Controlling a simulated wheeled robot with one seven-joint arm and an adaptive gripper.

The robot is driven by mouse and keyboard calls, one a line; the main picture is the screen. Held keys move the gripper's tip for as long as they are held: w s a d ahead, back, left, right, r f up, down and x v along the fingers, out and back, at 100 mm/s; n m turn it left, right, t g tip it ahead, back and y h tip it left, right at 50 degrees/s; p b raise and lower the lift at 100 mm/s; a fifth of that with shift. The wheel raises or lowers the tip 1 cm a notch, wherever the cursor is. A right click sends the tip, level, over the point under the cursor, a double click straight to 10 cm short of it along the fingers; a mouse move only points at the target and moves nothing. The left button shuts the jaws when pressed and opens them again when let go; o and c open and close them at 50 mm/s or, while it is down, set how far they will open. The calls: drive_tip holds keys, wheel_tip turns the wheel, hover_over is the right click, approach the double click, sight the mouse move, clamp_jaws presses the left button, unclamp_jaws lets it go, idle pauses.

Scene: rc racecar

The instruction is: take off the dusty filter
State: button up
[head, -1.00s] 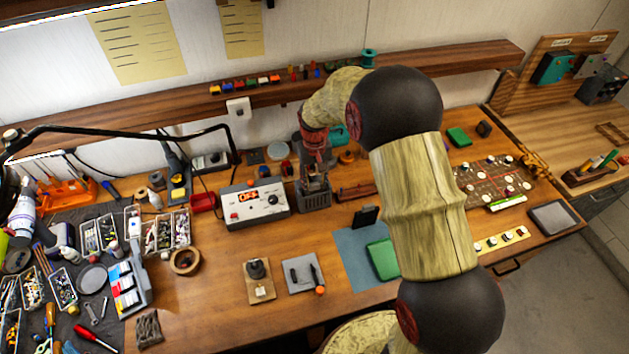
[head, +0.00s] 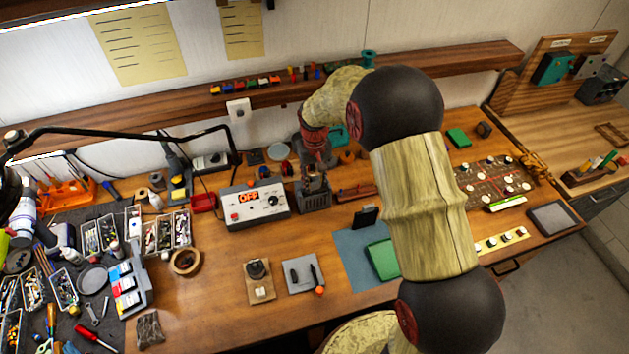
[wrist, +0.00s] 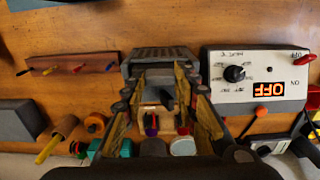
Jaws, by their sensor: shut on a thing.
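A dark grey box with a ribbed top (head: 315,201) stands on the bench right of the white control box. In the wrist view its ribbed part (wrist: 160,55) is at the top middle. My gripper (head: 315,183) is over this box, pointing down. In the wrist view my gripper (wrist: 163,78) has its two worn yellow-brown fingers on either side of a dark grey part at the box. The fingers are shut on that part, which I take to be the filter. Its dust and full outline are hidden by the fingers and cannot be made out.
The white control box (head: 254,207), reading OFF, stands close to the left of the grey box. A wooden strip with coloured pegs (wrist: 72,66) lies on the other side. The shelf (head: 180,107) runs behind. Bare bench lies in front of the grey box.

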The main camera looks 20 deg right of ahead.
drive_tip(key=shift+r, duration=0.4)
idle(0.3)
wheel_tip(320, 180, up, 11)
drive_tip(key=p, duration=0.6)
drive_tip(key=shift+r+p, duration=0.2)
drive_tip(key=shift+p, duration=0.2)
idle(1.1)
idle(0.5)
